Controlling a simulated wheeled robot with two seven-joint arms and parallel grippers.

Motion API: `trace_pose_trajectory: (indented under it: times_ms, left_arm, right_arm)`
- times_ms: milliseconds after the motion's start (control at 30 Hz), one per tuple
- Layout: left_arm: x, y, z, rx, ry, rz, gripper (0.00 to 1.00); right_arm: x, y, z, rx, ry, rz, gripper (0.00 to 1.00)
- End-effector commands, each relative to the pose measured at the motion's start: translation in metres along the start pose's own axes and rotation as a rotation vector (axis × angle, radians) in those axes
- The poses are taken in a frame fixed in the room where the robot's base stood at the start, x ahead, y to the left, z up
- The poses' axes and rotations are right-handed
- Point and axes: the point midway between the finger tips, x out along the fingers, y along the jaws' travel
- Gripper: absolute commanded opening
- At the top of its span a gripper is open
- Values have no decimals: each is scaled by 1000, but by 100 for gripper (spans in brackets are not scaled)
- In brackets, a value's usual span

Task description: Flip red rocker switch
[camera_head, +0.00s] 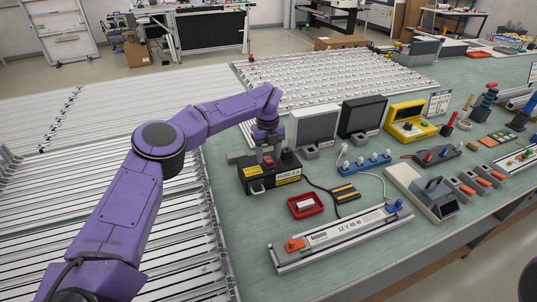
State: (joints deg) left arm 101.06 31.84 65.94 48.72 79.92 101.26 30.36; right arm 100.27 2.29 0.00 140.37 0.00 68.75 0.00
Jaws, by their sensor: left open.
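A black power box (285,184) with yellow labels, one reading "FUSE 2A", stands on the green bench. A small red patch (268,160) on its top, beneath my gripper, looks like the red rocker switch. It is partly hidden, and I cannot tell which way it is tipped. My left gripper (266,152) points down just over the box top, close to the red patch, with open jaws. I cannot tell whether it touches the switch. My right gripper is not in view.
A red tray (306,205) and a black-and-yellow block (345,193) lie in front of the box. A long lamp fixture (345,235) lies nearer the front edge. Two monitor-like boxes (314,126) stand behind. A blue socket strip (366,162) is to the right.

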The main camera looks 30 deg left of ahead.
Motion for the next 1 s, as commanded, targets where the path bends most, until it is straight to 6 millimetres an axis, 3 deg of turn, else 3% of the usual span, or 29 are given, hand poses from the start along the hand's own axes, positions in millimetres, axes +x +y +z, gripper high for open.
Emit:
trace_pose_trajectory:
  times_ms: [233,433,600,1000]
  left_arm:
    - [-51,-1,0,-2,-5,-5,53]
    - [-91,0,0,-2,-3,-2,53]
    - [-102,0,0,-1,0,-2,53]
    - [-101,0,0,0,0,-2,53]
  right_arm:
    - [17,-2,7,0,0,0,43]
    - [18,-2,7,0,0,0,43]
    - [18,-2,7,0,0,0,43]
    - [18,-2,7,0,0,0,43]
